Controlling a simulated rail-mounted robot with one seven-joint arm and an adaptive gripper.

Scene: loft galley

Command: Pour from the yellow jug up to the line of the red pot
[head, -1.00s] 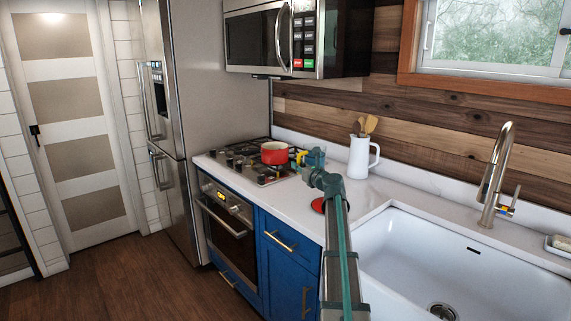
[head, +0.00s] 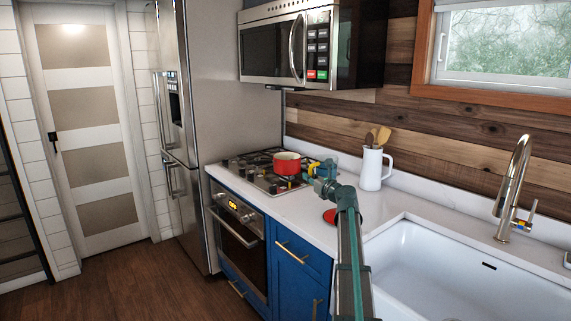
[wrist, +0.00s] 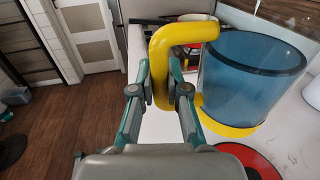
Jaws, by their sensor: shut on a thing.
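The yellow jug has a see-through blue body (wrist: 250,75), a yellow base and a yellow handle (wrist: 160,60). My gripper (wrist: 160,88) is shut on the handle, with one finger on each side. The jug looks about upright; its contents cannot be made out. In the head view the jug (head: 328,167) is small and partly hidden by my gripper, just right of the red pot. The red pot (head: 287,164) stands on the stove, with a pale rim. Its inside and its line cannot be made out.
A red disc (head: 329,216) lies on the white counter (head: 300,212), below the jug in the wrist view. A white pitcher with wooden spoons (head: 371,170) stands to the right, near the wall. The microwave (head: 290,45) hangs above the stove (head: 250,172). The sink (head: 450,275) is at the right.

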